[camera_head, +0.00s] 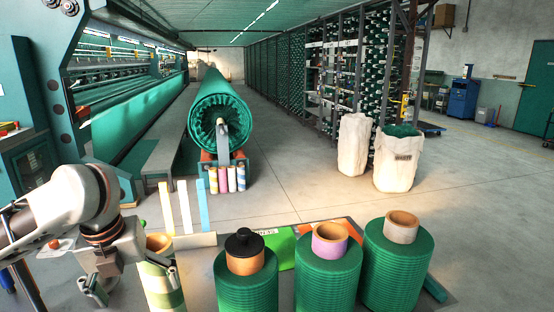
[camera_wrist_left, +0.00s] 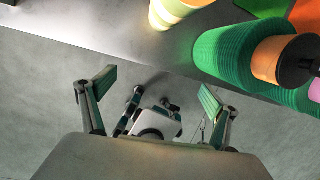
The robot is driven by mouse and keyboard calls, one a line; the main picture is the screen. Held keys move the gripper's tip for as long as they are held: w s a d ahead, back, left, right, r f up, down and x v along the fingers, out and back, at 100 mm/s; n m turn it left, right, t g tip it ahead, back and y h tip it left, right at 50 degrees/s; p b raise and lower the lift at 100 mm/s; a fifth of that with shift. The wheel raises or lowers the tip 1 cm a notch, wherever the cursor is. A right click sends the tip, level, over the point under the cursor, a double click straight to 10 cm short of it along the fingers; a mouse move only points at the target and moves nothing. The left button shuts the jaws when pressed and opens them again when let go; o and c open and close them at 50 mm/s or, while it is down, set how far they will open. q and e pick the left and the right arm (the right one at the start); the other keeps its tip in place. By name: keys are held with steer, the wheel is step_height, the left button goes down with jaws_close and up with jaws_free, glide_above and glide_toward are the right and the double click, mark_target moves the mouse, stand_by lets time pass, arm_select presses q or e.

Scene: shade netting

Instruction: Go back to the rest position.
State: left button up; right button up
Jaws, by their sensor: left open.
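My left gripper (camera_head: 134,284) is at the lower left of the head view, beside a pale green and cream striped roll (camera_head: 162,288). In the left wrist view, its two fingers (camera_wrist_left: 154,94) are spread wide with nothing between them. Grey floor shows beyond the fingers, and the table edge lies above them in that picture. No right gripper can be made out in the head view.
Green cord spools (camera_head: 246,288), (camera_head: 328,272), (camera_head: 397,262) stand upright at the front centre and right of the table. Behind are a large green netting roll (camera_head: 222,108), white sacks (camera_head: 396,160) and a spool rack (camera_head: 345,70). Open floor lies at right.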

arm_select(q)
steer(key=s+d+f+n+t+h, duration=0.2)
steer(key=d+f+n+t+h, duration=0.15)
steer(key=d+f+n, duration=0.9)
steer(key=s+a+f+n+y, duration=0.3)
steer(key=s+a+n, duration=0.15)
steer(key=a, duration=0.25)
steer(key=s+a+f+n+t+y, duration=0.1)
steer(key=s+a+f+n+y, duration=0.25)
steer(key=s+a, duration=0.3)
steer(key=s+a+f+n+y, duration=0.25)
steer(key=s+a+n, duration=0.2)
steer(key=a, duration=0.35)
steer(key=w+d+f+n+t+h, duration=0.1)
steer(key=d+f+t+h, duration=0.1)
steer(key=d+f+h, duration=0.2)
steer(key=w+d+f+n+t+h, duration=0.1)
steer(key=d+f+h, duration=0.3)
steer(key=d+f, duration=0.6)
steer(key=shift+w+d+f+n+t, duration=0.15)
steer(key=shift+w+d+n+t, duration=0.25)
steer(key=shift+d, duration=0.85)
steer(key=shift+s, duration=0.1)
